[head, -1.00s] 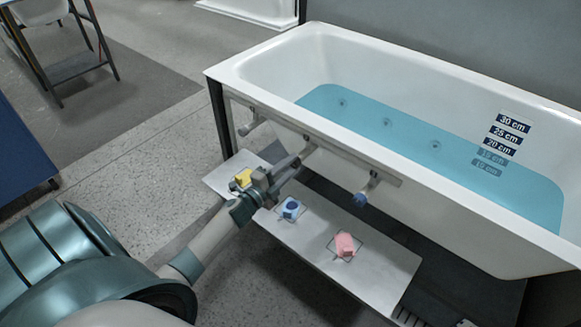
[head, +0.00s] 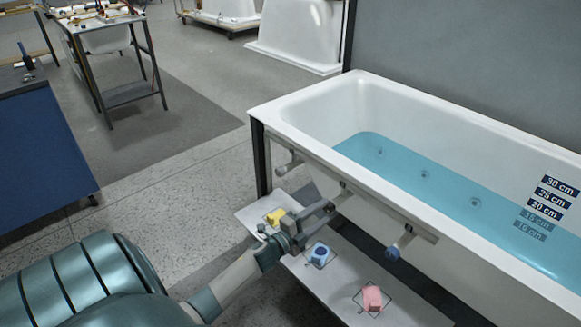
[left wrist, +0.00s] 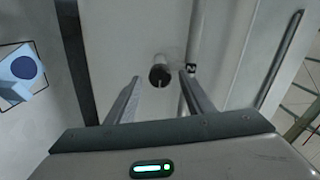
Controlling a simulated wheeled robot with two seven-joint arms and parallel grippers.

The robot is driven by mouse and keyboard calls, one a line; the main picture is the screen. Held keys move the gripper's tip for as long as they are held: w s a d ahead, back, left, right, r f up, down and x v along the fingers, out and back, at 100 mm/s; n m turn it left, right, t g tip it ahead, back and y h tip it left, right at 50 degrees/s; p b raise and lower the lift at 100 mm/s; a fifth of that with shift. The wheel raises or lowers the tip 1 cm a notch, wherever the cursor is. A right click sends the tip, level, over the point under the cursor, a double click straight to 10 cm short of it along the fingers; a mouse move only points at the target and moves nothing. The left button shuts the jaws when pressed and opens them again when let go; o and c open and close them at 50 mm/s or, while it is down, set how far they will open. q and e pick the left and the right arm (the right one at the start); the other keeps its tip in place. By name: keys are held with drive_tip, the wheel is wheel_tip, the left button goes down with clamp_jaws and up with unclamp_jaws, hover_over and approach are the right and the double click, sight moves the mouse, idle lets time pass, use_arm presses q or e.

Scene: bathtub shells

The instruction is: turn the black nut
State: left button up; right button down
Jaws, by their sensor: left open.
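The black nut (left wrist: 160,76) shows in the left wrist view as a dark round end with a light mark, on a short pale pipe (left wrist: 159,59) from the tub's side. My left gripper (head: 331,208) is open at the middle pipe stub (head: 346,188) in the head view. In the left wrist view its two fingers stand one on each side of the nut, with a gap on both sides. I cannot tell how deep the nut sits between them. In the head view the nut is hidden by the gripper. My right gripper is not in view.
A white bathtub (head: 440,120) holds blue water. Another stub (head: 289,164) is to the left; one with a blue nut (head: 392,253) is to the right. On the low shelf (head: 335,285) below are yellow (head: 275,216), blue (head: 319,254) and pink (head: 372,298) pieces.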

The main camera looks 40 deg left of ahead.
use_arm(q)
drive_tip(key=s+a, duration=0.1)
drive_tip(key=s, duration=1.5)
drive_tip(key=shift+b, duration=0.4)
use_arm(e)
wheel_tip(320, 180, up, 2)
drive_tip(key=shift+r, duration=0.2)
use_arm(q)
drive_tip(key=shift+a, duration=0.1)
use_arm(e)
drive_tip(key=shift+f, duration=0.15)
use_arm(q)
drive_tip(key=s+d+f+n+g+y+p, duration=0.1)
drive_tip(key=s+d+f+n+g+p, duration=0.35)
drive_tip(key=f, duration=0.75)
drive_tip(key=s+d+f+n+g+y+p, duration=0.15)
drive_tip(key=s+d+f+n+g, duration=0.3)
drive_tip(key=d+f+n, duration=0.55)
drive_tip(key=s+d+f+g+h+p, duration=0.2)
drive_tip(key=s+d+f+g, duration=0.1)
drive_tip(key=s+d+f, duration=0.6)
drive_tip(key=shift+s+d+f+g, duration=0.3)
drive_tip(key=shift+s+d, duration=0.3)
drive_tip(key=shift+s, duration=0.25)
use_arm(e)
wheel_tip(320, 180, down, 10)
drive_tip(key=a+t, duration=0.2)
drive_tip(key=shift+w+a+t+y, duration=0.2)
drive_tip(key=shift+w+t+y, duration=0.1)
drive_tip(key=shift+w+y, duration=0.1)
